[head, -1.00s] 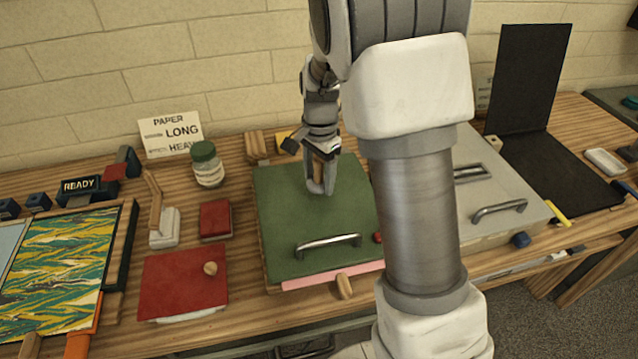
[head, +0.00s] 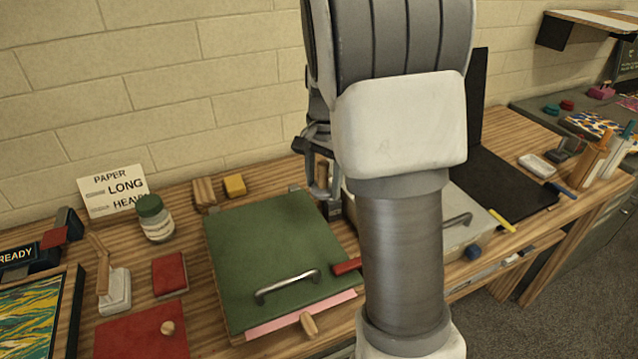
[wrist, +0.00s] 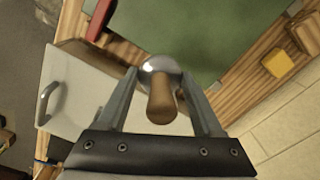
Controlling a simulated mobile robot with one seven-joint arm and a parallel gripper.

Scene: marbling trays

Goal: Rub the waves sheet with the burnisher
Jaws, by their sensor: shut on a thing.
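My gripper (head: 325,200) is shut on the burnisher (wrist: 160,100), which has a wooden handle and a shiny round metal end. In the head view the gripper hangs by the right edge of the green board, partly hidden by my arm. A sheet with wavy green, yellow and white streaks (head: 38,318) lies in a dark-framed tray at the lower left, cut off by the picture edge. I cannot tell for certain that it is the waves sheet. It lies well left of my gripper.
The green board (head: 265,240) has a metal handle and a pink strip (head: 300,314) under its front edge. A red-handled thing (head: 347,266) lies at its right. A jar (head: 155,218), a red block (head: 169,274) and a grey lidded box (head: 465,245) stand nearby. Another patterned sheet (head: 600,127) lies far right.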

